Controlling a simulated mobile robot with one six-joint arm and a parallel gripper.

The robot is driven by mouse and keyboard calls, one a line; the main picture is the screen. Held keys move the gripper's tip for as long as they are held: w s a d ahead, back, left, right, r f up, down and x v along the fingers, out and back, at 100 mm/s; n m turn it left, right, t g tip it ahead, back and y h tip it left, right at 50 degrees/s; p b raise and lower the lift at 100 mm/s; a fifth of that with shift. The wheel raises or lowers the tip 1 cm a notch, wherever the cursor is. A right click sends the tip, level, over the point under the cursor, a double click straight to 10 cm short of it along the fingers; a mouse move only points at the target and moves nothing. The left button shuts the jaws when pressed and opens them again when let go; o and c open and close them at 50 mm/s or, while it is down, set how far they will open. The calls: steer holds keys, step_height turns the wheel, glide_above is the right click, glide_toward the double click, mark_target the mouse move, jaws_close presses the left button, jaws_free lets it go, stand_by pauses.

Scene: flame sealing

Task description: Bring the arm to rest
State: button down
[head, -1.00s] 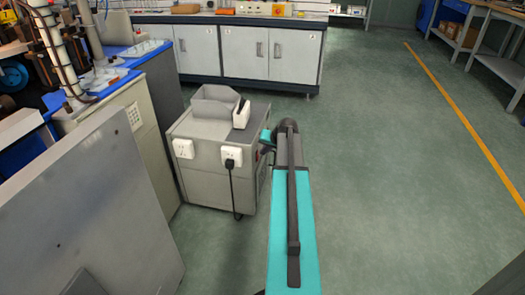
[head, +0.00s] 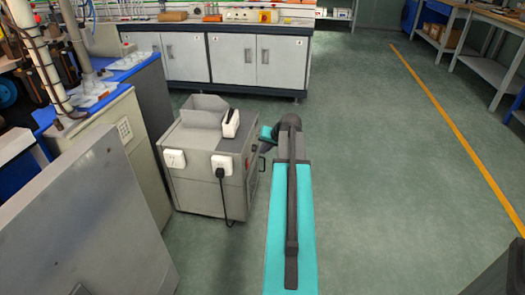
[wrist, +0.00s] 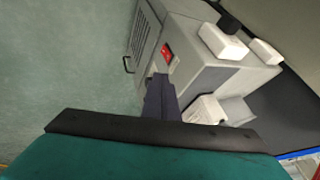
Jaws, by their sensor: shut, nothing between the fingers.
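My arm reaches forward over the floor in the head view, its long teal link and dark bar standing out in the middle. My gripper (wrist: 160,98) shows in the wrist view as dark fingers closed together, with nothing held. In that view the fingers overlap the grey machine, but I cannot tell the distance. The grey machine (head: 196,181) stands left of my arm in the head view. It also shows in the wrist view (wrist: 198,72) with a red switch (wrist: 167,52).
White cabinets (head: 231,60) line the back. A tilted grey panel (head: 85,228) and a beige bench unit (head: 128,135) stand at the left. Workbenches (head: 478,45) stand at the far right. Green floor (head: 380,160) right of my arm is clear up to a dark object (head: 505,270).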

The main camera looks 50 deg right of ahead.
steer(key=shift+a, duration=0.1)
stand_by(0.4)
steer(key=a+f+n+g+y+p, duration=0.15)
steer(key=a+f+p, duration=0.25)
steer(key=a, duration=0.7)
steer(key=s+a+f+n+g+y+p, duration=0.15)
steer(key=a+f+p, duration=0.35)
steer(key=a, duration=0.7)
steer(key=w+a+f+n+g+y+p, duration=0.1)
steer(key=a+f+g+p, duration=0.25)
steer(key=a, duration=0.75)
steer(key=s+a+f+n+g+p, duration=0.3)
steer(key=s+a+p, duration=0.4)
steer(key=s+a, duration=0.55)
steer(key=s+a+n+g+h+p, duration=0.1)
steer(key=s+a+p, duration=0.2)
steer(key=s, duration=0.3)
steer(key=s+a+r+n+g+h+p, duration=0.1)
steer(key=s+a+n+g+p, duration=0.1)
steer(key=s+a, duration=0.3)
steer(key=shift+s+a+h+p, duration=0.3)
steer(key=shift+s+p, duration=0.25)
steer(key=shift+s, duration=0.7)
steer(key=c, duration=2.5)
jaws_free()
steer(key=shift+r, duration=0.1)
